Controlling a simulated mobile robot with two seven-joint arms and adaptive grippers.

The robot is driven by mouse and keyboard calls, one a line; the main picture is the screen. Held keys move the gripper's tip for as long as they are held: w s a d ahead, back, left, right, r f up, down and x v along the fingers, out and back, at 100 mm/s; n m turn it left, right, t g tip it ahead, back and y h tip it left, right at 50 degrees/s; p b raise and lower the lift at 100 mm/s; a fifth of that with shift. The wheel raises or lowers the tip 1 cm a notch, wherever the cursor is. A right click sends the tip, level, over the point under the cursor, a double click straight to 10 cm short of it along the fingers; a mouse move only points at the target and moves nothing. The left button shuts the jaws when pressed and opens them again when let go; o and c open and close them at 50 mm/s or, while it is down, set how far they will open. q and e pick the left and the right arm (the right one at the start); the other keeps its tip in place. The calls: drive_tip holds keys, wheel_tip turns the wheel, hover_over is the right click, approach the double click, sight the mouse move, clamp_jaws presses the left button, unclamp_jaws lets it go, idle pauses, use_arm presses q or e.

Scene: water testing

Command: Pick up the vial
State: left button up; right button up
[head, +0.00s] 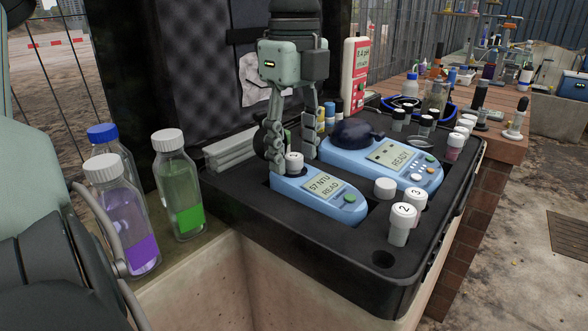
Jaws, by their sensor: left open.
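A white-capped vial (294,161) stands upright in the well of the light blue meter (318,198), whose display reads 57 NTU. Only its cap and a little of its top show; the rest is hidden in the meter. My left gripper (292,148) points down above this meter. It is open, with one finger on each side of the cap. I cannot tell whether the fingers touch it. Vials with white caps numbered 2 (401,222) and 3 (416,198) stand in the foam at the right front. My right gripper is not in view.
A second blue meter (385,160) with a dark cover stands close behind. Bottles with purple (128,215) and green (179,190) labels stand left. The open lid (205,80) rises behind the gripper.

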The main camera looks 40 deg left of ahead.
use_arm(q)
drive_tip(key=shift+f, duration=0.3)
drive_tip(key=shift+c, duration=0.6)
clamp_jaws()
